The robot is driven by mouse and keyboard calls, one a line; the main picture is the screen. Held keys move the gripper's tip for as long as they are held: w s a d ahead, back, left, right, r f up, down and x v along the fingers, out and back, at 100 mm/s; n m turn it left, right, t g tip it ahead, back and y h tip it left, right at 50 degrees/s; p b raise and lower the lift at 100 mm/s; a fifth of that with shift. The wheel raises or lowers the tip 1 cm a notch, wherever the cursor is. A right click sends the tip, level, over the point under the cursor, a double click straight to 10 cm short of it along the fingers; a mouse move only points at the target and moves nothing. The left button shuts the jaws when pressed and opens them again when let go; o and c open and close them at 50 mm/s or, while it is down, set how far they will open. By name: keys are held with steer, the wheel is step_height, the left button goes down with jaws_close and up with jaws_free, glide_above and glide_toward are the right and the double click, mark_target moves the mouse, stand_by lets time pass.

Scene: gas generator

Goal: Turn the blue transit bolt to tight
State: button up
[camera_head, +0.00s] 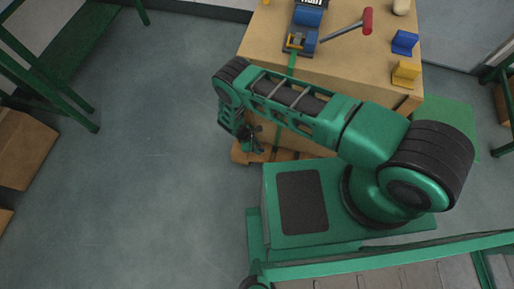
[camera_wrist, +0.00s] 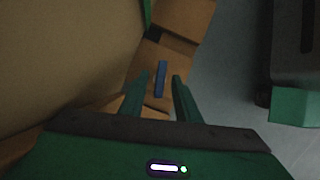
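The blue transit bolt (camera_wrist: 161,78) shows in the wrist view as a narrow upright blue bar against orange-brown wood. My gripper (camera_wrist: 159,80) is open, with one dark green finger on each side of the bar. Gaps show between the bar and both fingers. I cannot tell whether the bar is level with the fingertips or beyond them. In the head view my gripper (camera_head: 256,141) hangs low beside the near left side of the tan crate (camera_head: 262,50), close to the wooden pallet (camera_head: 243,152). The bolt cannot be made out there.
On the crate top are a blue strapping tool (camera_head: 303,32), a red-handled tool (camera_head: 367,20), a blue block (camera_head: 404,42) and a yellow block (camera_head: 405,73). The floor (camera_head: 165,130) left of the crate is clear.

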steer(key=v, duration=1)
steer(key=shift+a+r, duration=0.25)
steer(key=shift+r, duration=0.05)
